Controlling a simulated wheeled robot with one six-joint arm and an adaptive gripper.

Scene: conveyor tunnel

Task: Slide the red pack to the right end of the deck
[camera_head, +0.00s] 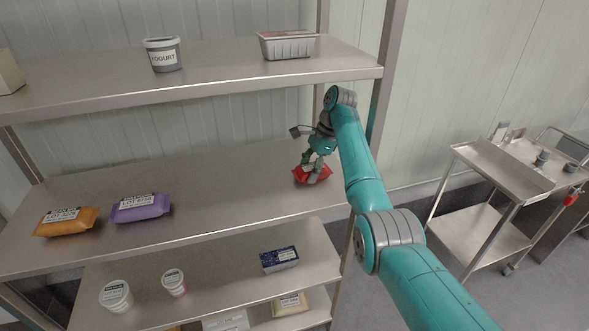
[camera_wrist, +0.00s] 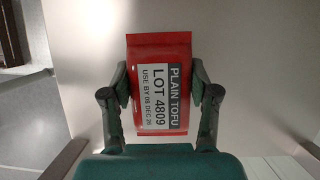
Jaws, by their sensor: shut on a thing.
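The red pack (camera_head: 313,176) lies on the middle deck (camera_head: 235,193) of the steel shelf, near that deck's right end. In the wrist view the red pack (camera_wrist: 160,50) carries a label reading PLAIN TOFU, LOT 4809. My gripper (camera_head: 312,168) is above the pack with its fingers down on it. In the wrist view my gripper (camera_wrist: 160,90) has one finger against each long side of the pack and is shut on it. The fingers and wrist hide part of the pack in the head view.
An orange pack (camera_head: 67,221) and a purple pack (camera_head: 141,207) lie at the deck's left. The upper shelf (camera_head: 220,74) overhangs, with a yogurt tub (camera_head: 163,56) and a foil tray (camera_head: 287,45). A corner post (camera_head: 386,85) stands beside my arm. The deck's middle is clear.

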